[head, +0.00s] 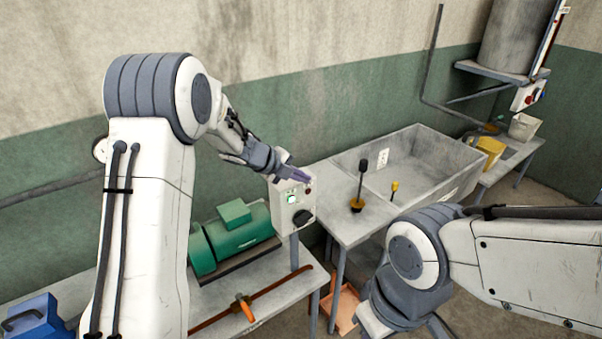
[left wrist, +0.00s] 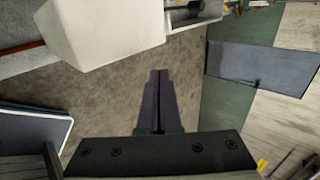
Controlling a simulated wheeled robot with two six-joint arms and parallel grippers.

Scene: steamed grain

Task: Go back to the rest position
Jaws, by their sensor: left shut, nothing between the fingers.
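My left gripper (head: 297,175) is raised beside the top of a white control box with a lit green button, and looks empty. In the head view I cannot tell whether its tips touch the box. In the left wrist view its dark fingers (left wrist: 158,98) lie together with nothing between them, and grey floor shows behind them. My right arm comes in from the right of the head view and bends down to the bottom edge. My right gripper is out of view.
The control box (head: 291,216) stands by a green motor (head: 236,239) on a low table (head: 262,289). A blue case (head: 36,318) is at lower left.

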